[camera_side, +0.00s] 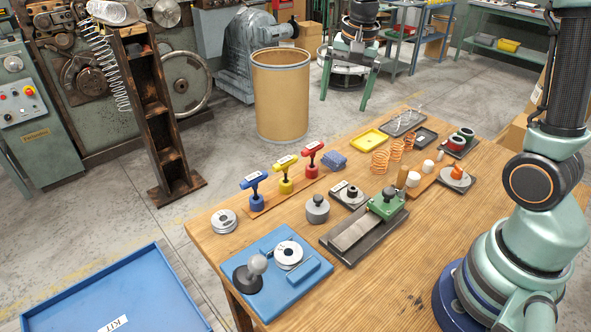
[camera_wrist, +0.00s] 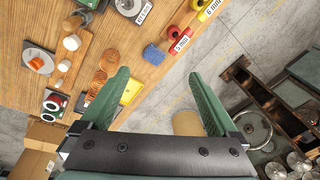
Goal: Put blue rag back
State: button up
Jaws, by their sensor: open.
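The blue rag (camera_side: 334,160) lies crumpled on the wooden table near its far edge, just right of the red-handled tool (camera_side: 311,158). In the wrist view the blue rag (camera_wrist: 153,54) shows just beyond my fingertips, near the middle. My gripper (camera_wrist: 159,73) is open, with its two green fingers wide apart and nothing between them. It hangs above the table's edge, and its height over the rag is hard to judge. In the side view my gripper is out of frame.
A yellow tray (camera_side: 369,140) lies right of the rag, near copper springs (camera_side: 380,160). Blue and yellow tools (camera_side: 285,177) stand on its left. A green-topped device (camera_side: 384,204) is in front. A tan drum (camera_side: 281,95) stands on the floor beyond. The front right tabletop is clear.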

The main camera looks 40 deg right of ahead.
jog(key=s+a+r+n+t, duration=0.1)
jog(key=s+a+n, duration=0.2)
jog(key=s+n, duration=0.2)
jog(key=s+a+r+n+t, duration=0.2)
jog(key=s+a+n, duration=0.1)
jog(key=s+n, duration=0.3)
jog(key=shift+s+a+r+n+t, duration=0.2)
jog(key=shift+s+a+n+t, duration=0.1)
jog(key=shift+s, duration=0.9)
